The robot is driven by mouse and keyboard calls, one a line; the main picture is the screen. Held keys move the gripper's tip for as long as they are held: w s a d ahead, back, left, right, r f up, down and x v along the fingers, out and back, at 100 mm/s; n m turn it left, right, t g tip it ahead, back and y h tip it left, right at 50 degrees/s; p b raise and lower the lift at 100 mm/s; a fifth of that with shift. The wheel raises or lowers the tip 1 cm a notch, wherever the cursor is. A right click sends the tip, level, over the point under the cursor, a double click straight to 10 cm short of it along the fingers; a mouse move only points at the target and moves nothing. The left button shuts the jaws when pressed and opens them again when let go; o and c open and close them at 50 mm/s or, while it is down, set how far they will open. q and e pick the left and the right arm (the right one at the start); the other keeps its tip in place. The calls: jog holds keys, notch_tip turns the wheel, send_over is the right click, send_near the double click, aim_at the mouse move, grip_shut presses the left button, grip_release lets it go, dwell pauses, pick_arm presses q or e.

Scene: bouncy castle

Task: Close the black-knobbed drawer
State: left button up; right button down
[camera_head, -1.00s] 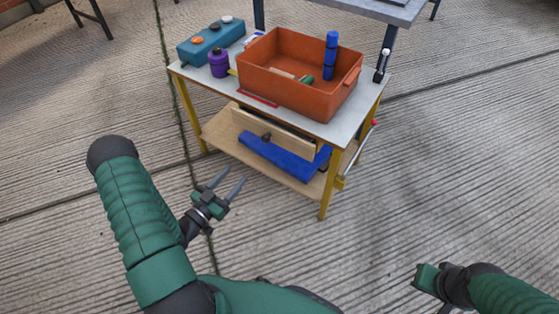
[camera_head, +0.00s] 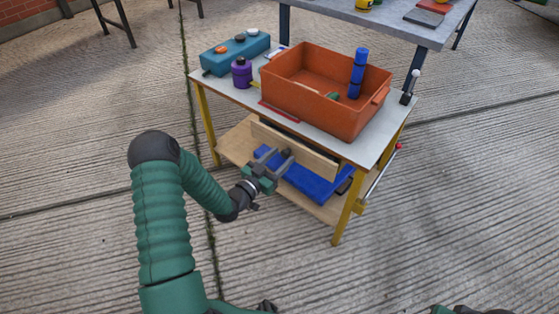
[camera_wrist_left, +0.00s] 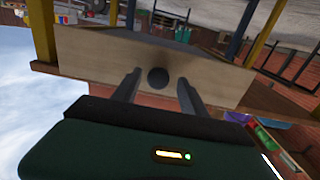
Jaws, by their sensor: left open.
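The drawer (camera_head: 318,158) has a pale wooden front and hangs under the top of the yellow-legged workbench. It stands pulled out; a dark opening shows behind its front in the left wrist view (camera_wrist_left: 90,62). Its round black knob (camera_wrist_left: 158,77) is at the middle of the front. My left gripper (camera_head: 276,155) is open at the drawer front. In the left wrist view its fingers (camera_wrist_left: 157,86) lie either side of the knob, with gaps visible; whether they touch the front is unclear. Only a sliver of my right gripper (camera_head: 441,310) shows at the bottom edge.
A blue object (camera_head: 315,185) lies on the lower shelf (camera_head: 235,143). A grey table (camera_head: 380,22) stands behind. Concrete floor in front is clear.

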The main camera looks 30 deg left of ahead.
pick_arm(q)
jog(key=shift+d+r, duration=0.1)
jog(key=shift+d, duration=0.1)
jog(key=shift+c, duration=0.3)
jog(key=shift+a, duration=0.1)
grip_shut()
dwell(0.8)
